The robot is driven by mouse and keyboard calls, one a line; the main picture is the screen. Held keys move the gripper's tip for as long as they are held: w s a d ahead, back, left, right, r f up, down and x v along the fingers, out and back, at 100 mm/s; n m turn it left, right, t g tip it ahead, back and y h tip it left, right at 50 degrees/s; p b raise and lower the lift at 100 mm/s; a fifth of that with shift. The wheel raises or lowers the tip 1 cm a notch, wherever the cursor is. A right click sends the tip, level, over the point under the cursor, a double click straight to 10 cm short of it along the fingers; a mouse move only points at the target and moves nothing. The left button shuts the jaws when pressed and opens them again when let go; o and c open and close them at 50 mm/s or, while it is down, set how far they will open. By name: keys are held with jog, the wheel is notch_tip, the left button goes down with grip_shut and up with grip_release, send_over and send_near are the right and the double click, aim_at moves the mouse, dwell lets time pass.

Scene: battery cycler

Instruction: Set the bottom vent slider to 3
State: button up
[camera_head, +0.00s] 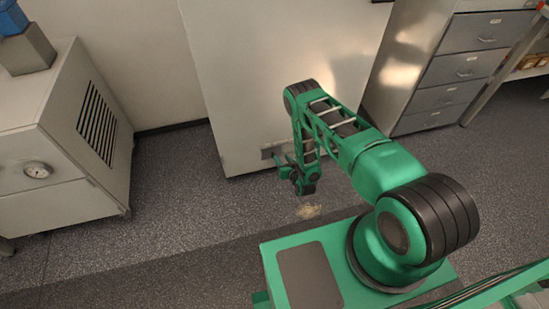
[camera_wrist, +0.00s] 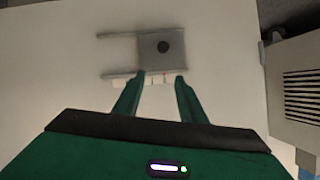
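The bottom vent slider shows in the wrist view as a grey plate (camera_wrist: 150,55) with a dark round knob (camera_wrist: 163,47), sitting between two thin horizontal rails (camera_wrist: 114,35) on a pale cabinet front. A pale strip with small marks (camera_wrist: 148,82) runs under the lower rail; I cannot read its numbers. The plate is at the right end of the rails. My gripper (camera_wrist: 158,80) is open, its two green fingers apart just below the knob in the picture, with nothing between them. In the head view my gripper (camera_head: 279,160) is low by the cabinet, partly covering the slider (camera_head: 267,153).
The tall pale cabinet (camera_head: 245,60) stands ahead. The floor (camera_head: 180,185) between the left unit and my arm is clear.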

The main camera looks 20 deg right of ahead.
aim_at(273, 154)
jog(key=s+f, duration=0.3)
jog(key=f, duration=0.1)
jog(key=r+x, duration=0.1)
jog(key=x, duration=0.9)
jog(key=shift+w+a+t, duration=0.3)
jog(key=shift+a, duration=0.1)
jog(key=shift+f, duration=0.1)
jog(key=shift+c, duration=0.4)
grip_shut()
